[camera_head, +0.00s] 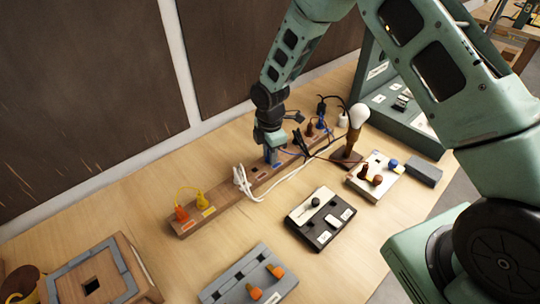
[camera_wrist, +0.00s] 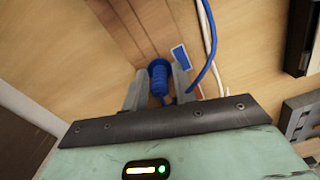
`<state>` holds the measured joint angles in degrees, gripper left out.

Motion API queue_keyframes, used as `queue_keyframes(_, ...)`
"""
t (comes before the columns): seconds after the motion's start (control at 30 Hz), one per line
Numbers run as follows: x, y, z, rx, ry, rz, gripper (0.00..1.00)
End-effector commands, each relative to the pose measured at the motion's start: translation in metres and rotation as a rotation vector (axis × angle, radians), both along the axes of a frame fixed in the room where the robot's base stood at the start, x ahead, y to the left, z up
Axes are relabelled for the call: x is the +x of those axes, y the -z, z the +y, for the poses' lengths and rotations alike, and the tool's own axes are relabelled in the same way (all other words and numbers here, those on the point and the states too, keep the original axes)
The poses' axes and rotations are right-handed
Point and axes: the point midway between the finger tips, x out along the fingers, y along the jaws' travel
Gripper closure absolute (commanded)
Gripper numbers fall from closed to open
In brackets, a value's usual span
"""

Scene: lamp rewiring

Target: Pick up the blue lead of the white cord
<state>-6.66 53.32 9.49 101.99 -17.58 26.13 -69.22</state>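My gripper (camera_head: 272,157) points down at the wooden rail (camera_head: 218,208), near its middle. In the wrist view my gripper (camera_wrist: 160,82) has one finger on each side of a ribbed blue plug (camera_wrist: 158,73), the blue lead's end. The plug almost fills the gap between the fingertips; whether they press on it is unclear. A blue wire (camera_wrist: 207,70) curves beside the right finger. The white cord (camera_head: 284,181) lies across the rail and table in the head view. It also shows in the wrist view (camera_wrist: 213,40). The plug's lower end is hidden.
Orange (camera_head: 181,214) and yellow (camera_head: 201,201) plugs stand at the rail's near end. A bulb on a brown holder (camera_head: 353,140) stands to the right. A black-and-white switch box (camera_head: 320,218) and a grey block (camera_head: 248,280) lie in front. A wall is close behind.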

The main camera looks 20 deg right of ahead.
Motion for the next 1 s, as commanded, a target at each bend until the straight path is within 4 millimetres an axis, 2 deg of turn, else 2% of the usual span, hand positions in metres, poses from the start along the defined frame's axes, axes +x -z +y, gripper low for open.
queue_keyframes(0.3,0.0,-0.001,0.0,0.0,0.0,0.0,0.94)
queue_keyframes(0.43,0.001,-0.008,0.0,0.001,0.0,-0.003,0.94)
queue_keyframes(0.57,0.001,-0.027,0.0,0.002,0.001,-0.006,0.94)
queue_keyframes(0.8,0.001,-0.073,0.0,0.002,0.001,-0.005,0.94)
queue_keyframes(0.9,0.001,-0.087,0.0,0.001,0.003,-0.003,0.94)
queue_keyframes(1.0,-0.001,-0.093,-0.004,0.002,0.045,0.001,0.94)
